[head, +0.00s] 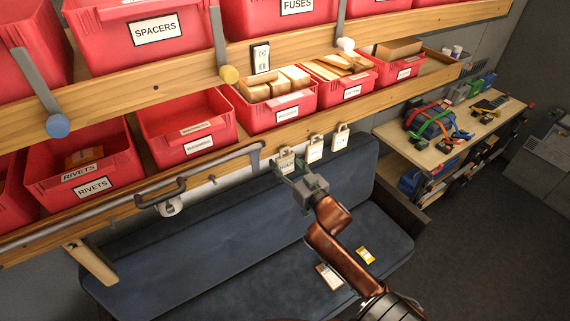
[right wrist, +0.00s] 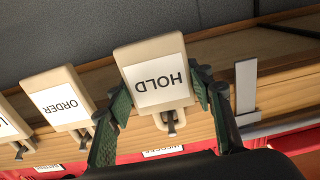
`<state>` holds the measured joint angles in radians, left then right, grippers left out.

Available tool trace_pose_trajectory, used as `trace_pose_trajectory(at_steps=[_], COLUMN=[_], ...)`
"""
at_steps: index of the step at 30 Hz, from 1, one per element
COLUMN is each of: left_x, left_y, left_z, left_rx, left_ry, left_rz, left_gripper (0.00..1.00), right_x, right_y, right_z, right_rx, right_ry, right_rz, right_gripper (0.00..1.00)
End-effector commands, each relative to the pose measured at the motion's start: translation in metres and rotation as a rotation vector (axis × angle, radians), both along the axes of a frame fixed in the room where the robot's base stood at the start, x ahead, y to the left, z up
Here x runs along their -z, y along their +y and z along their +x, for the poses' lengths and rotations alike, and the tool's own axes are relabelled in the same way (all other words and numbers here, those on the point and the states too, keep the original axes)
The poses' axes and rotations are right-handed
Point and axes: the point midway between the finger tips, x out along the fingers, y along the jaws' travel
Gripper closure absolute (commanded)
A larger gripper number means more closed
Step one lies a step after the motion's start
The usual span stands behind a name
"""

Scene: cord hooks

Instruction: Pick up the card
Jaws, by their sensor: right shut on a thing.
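A cream card with a white label reading HOLD (right wrist: 157,75) shows upside down in the right wrist view. Its slotted end is at a small dark hook on the wooden shelf edge; I cannot tell whether it still bears on the hook. My right gripper (right wrist: 160,92) is shut on this card, one green finger at each side edge. In the head view the card (head: 285,158) is the leftmost of three along the shelf edge, at the tips of my right gripper (head: 290,172). The ORDER card (right wrist: 62,103) hangs beside it. My left gripper is not in view.
Red bins (head: 188,128) fill the shelves above. A grey rail (head: 130,203) runs along the lower left. A blue padded bench (head: 215,255) lies below, with a white card (head: 329,276) and a yellow packet (head: 365,255) on it. A workbench (head: 440,150) stands right.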

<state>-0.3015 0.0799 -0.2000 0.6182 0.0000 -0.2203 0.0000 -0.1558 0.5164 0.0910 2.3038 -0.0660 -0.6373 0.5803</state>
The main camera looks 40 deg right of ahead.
Motion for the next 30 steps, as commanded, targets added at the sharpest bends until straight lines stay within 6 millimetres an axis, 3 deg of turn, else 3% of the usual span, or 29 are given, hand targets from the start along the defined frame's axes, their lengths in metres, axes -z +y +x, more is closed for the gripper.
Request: trace_pose_trajectory(at_steps=[11, 17, 27, 30], left_x=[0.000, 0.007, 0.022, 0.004], left_y=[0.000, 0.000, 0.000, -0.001], left_z=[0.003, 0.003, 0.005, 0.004], left_rx=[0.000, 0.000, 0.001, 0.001], left_ry=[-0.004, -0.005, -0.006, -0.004], left_rz=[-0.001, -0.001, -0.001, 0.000], left_gripper=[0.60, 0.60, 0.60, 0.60], right_x=[-0.002, -0.017, -0.012, -0.017], right_y=[0.000, 0.000, 0.006, 0.006], right_z=[0.000, 0.000, -0.060, -0.073], right_rx=[-0.001, -0.002, 0.001, 0.005], right_ry=[-0.002, -0.004, 0.001, 0.007], right_rz=[-0.001, -0.003, 0.000, 0.001], right_gripper=[0.75, 0.75, 0.75, 0.75])
